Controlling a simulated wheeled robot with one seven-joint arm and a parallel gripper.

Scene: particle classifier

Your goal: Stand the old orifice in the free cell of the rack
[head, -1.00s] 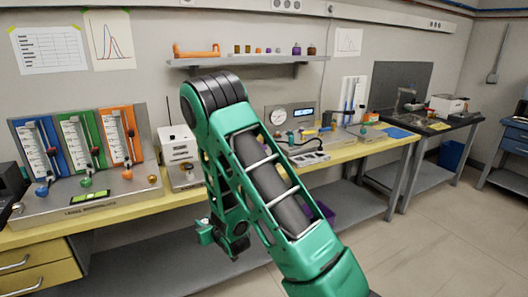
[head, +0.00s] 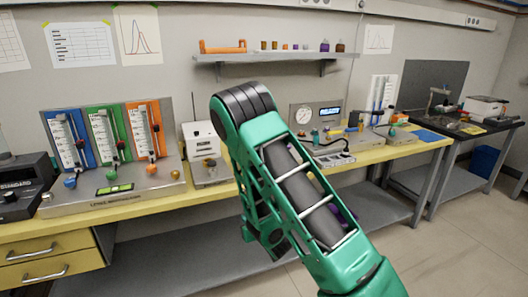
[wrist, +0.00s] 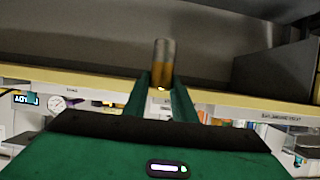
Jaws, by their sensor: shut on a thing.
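In the wrist view my gripper (wrist: 161,92) is shut on a small upright-looking cylinder, the orifice (wrist: 163,62), grey at one end and amber-brown at the other. It is held clear of the bench edge, with nothing touching its free end. In the head view the gripper and orifice are hidden behind my green arm. A pale rack-like tray with dark cells (head: 333,160) lies on the bench right of my arm. It is too small to tell which cell is free.
The yellow bench (head: 110,212) runs along the wall, with a lower shelf (head: 150,262) beneath. A panel with blue, green and orange flowmeters (head: 103,140) stands left, a white instrument (head: 203,145) beside it. A wall shelf (head: 280,57) holds several small coloured parts.

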